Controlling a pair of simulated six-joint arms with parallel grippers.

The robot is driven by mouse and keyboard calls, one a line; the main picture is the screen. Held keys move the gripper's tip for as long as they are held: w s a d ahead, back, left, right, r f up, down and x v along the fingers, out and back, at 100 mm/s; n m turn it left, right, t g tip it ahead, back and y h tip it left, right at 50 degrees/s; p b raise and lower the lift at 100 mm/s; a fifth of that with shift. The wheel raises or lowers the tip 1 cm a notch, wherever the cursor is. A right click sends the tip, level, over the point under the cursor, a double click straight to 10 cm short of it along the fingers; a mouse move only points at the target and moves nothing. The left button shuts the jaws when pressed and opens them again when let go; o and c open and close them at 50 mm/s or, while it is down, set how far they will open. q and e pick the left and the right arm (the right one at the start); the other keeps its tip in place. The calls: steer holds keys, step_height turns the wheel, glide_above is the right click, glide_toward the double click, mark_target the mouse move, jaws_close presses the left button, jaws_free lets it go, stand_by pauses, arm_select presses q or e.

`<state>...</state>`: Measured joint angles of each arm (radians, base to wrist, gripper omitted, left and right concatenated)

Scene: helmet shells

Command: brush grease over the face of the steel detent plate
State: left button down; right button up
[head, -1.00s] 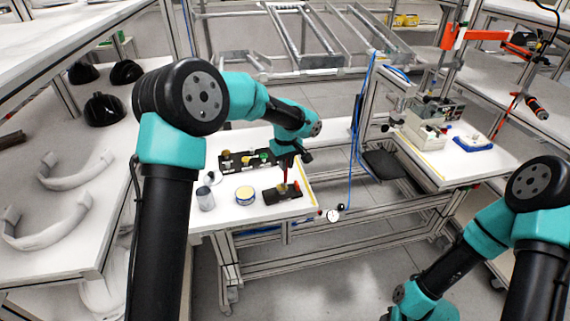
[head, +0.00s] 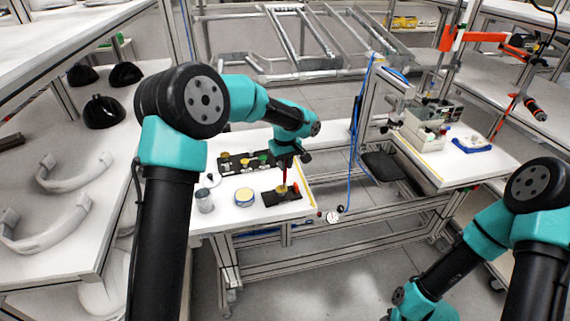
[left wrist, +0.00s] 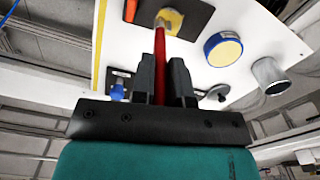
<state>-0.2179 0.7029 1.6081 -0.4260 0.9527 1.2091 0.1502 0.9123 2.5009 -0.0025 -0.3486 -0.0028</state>
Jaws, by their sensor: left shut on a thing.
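My left gripper (head: 288,160) is above the front right part of the white table. The brush tip is at a yellowish round patch (left wrist: 171,20) on a dark plate (left wrist: 196,14). I cannot tell whether the tip touches it. In the head view the dark plate (head: 269,199) lies under the brush. My right gripper is out of view.
A grey metal cup (head: 204,200) stands left of the tin. A dark strip with coloured pieces (head: 234,163) lies behind. A small red piece (head: 296,188) is at the plate's right end. A blue cable (head: 357,130) hangs beyond the table's right edge.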

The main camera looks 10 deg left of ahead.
arm_select(q)
steer(key=shift+w+a, duration=0.2)
stand_by(0.3)
steer(key=shift+w+a, duration=0.15)
steer(key=shift+a, duration=0.2)
steer(key=shift+a, duration=0.35)
stand_by(0.5)
steer(key=shift+s+a, duration=0.25)
steer(key=shift+s, duration=0.05)
steer(key=shift+s+f, duration=0.15)
steer(key=shift+s, duration=0.55)
stand_by(1.0)
steer(key=shift+s+d, duration=0.25)
steer(key=shift+d, duration=0.65)
stand_by(0.9)
steer(key=shift+r, duration=0.3)
step_height(320, 180, up, 7)
steer(key=shift+f, duration=0.15)
stand_by(0.8)
